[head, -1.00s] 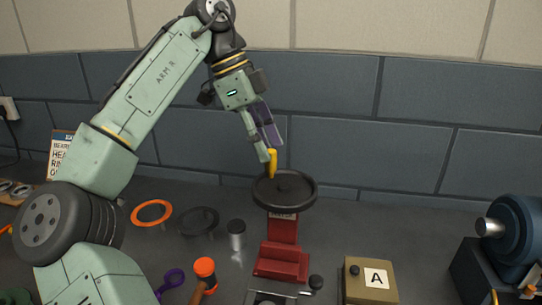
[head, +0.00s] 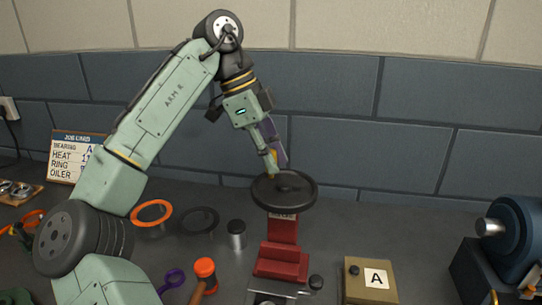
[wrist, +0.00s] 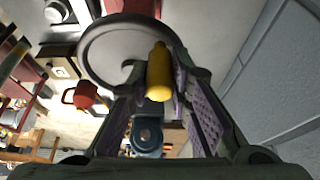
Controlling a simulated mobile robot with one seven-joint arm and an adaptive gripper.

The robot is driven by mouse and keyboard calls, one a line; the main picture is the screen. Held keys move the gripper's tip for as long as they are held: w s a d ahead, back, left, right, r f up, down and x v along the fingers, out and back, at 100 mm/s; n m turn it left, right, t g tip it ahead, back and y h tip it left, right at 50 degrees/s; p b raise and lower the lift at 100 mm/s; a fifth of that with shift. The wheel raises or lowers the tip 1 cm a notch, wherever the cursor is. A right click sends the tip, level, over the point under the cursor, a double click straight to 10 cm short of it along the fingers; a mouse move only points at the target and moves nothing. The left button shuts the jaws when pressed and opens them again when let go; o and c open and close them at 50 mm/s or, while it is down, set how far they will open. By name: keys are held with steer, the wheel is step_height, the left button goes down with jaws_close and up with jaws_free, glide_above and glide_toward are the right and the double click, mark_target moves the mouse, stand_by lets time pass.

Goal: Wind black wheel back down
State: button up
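The black wheel (head: 285,190) lies flat on top of a red stand (head: 282,250). Its upright yellow handle (head: 273,155) is at the wheel's far side and is mostly hidden by a finger in the head view. My gripper (head: 275,166) is right at the handle, fingers pointing down. In the wrist view the yellow handle (wrist: 159,72) stands between my two spread fingers (wrist: 160,115), with a visible gap on each side. The wheel's dark rim (wrist: 100,50) shows behind the handle.
An orange ring (head: 152,212), a dark ring (head: 199,220), a metal cylinder (head: 236,236) and an orange-headed mallet (head: 204,271) lie to the left. A blue motor-like machine (head: 515,240) is at the right.

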jaws_close()
steer(key=shift+s+a, duration=0.1)
